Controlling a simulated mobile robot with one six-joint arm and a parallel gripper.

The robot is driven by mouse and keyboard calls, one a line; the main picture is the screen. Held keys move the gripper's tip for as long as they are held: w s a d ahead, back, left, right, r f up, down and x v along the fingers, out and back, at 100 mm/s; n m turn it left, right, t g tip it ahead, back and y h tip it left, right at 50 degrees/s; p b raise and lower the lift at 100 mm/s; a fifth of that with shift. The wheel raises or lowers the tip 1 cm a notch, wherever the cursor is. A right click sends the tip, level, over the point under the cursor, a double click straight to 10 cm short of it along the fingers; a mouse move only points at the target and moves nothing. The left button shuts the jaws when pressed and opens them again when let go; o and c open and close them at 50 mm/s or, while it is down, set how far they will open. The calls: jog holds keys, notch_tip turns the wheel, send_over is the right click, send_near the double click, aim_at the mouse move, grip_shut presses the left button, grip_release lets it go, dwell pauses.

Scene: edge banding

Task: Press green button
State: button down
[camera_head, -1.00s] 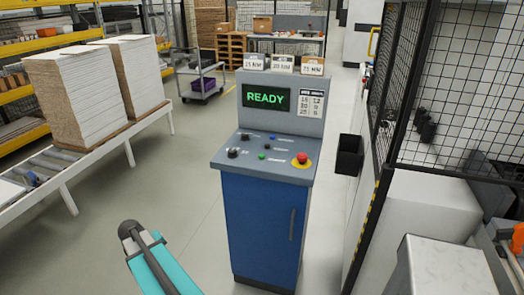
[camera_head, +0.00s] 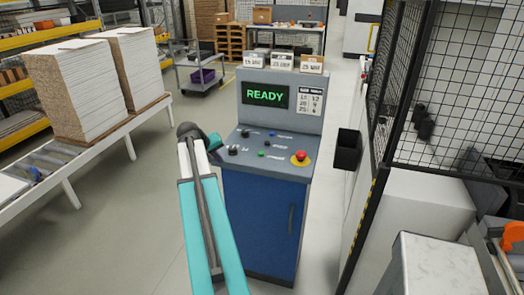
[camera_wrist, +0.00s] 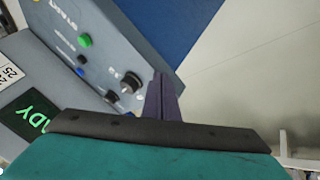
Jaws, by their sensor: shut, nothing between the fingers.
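The green button (camera_head: 262,153) sits on the sloped top of the blue and grey control console (camera_head: 262,215), between black knobs and a red emergency stop. In the wrist view the green button (camera_wrist: 85,41) is on the grey panel at upper left, with a blue button and black knobs near it. My gripper (camera_wrist: 163,80) points toward the panel's edge, shut and empty, beside the large black knob and apart from the green button. In the head view my teal arm reaches up to the console's left side; the gripper's fingers are hidden there.
A red emergency stop (camera_head: 300,156) on a yellow disc is at the panel's right. The console screen (camera_head: 265,94) reads READY. A roller conveyor (camera_head: 75,150) with board stacks stands left. A black mesh fence (camera_head: 450,90) stands right. The floor left of the console is clear.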

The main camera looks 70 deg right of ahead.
aim_at(261, 154)
jog(key=s+d+r+m+g+h, duration=0.1)
jog(key=s+d+r+m, duration=0.1)
jog(key=s+d+r, duration=0.9)
jog(key=s, duration=0.3)
jog(key=shift+r+g, duration=0.35)
jog(key=shift+g, duration=0.05)
jog(key=shift+f, duration=0.15)
jog(key=shift+f+b, duration=1.95)
jog(key=shift+f, duration=2.35)
jog(key=shift+f, duration=0.15)
jog(key=shift+f+b, duration=0.3)
